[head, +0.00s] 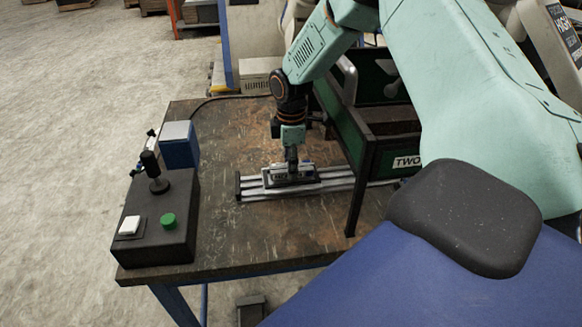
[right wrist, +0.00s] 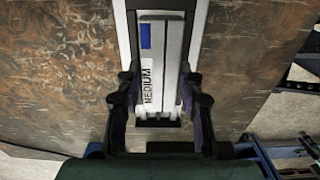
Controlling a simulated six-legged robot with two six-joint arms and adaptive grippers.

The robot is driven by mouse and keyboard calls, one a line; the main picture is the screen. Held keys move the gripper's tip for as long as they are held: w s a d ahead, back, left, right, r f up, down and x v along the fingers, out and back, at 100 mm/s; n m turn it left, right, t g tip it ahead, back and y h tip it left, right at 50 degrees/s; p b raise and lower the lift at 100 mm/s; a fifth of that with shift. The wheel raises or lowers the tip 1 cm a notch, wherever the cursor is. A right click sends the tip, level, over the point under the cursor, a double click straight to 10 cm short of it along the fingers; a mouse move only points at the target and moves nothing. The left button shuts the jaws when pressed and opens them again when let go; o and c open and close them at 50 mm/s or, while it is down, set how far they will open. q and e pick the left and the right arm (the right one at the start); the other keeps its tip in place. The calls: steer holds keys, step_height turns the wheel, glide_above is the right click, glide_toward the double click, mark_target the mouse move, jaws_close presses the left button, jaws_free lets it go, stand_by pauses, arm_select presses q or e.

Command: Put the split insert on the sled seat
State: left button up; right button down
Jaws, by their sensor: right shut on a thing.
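My right gripper (head: 291,172) points down over the sled on the metal rail (head: 335,181). In the right wrist view its two fingers (right wrist: 160,95) are shut on the split insert (right wrist: 173,60), a grey block with a lengthwise seam, a blue patch and a "MEDIUM" label. The insert lies lengthwise along the rail, between its pale edges (right wrist: 124,35). The sled seat is largely hidden under the insert and gripper. I cannot tell whether the insert rests on the seat or hovers just above it. My left gripper is not in view.
The rail lies on a worn brown table (head: 225,220). A black control box (head: 165,225) with a joystick, green button and white switch stands at the left, near a blue block (head: 179,146). A dark-framed green machine (head: 345,125) stands close at the right.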

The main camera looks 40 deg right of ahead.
steer(key=shift+f, duration=0.4)
steer(key=shift+w, duration=0.15)
steer(key=shift+f, duration=0.1)
steer(key=shift+f, duration=0.2)
steer(key=c, duration=1)
jaws_free()
steer(key=shift+s+a+f, duration=0.1)
steer(key=shift+s, duration=0.2)
steer(key=shift+o, duration=0.8)
steer(key=shift+w+f, duration=0.1)
steer(key=shift+w, duration=0.05)
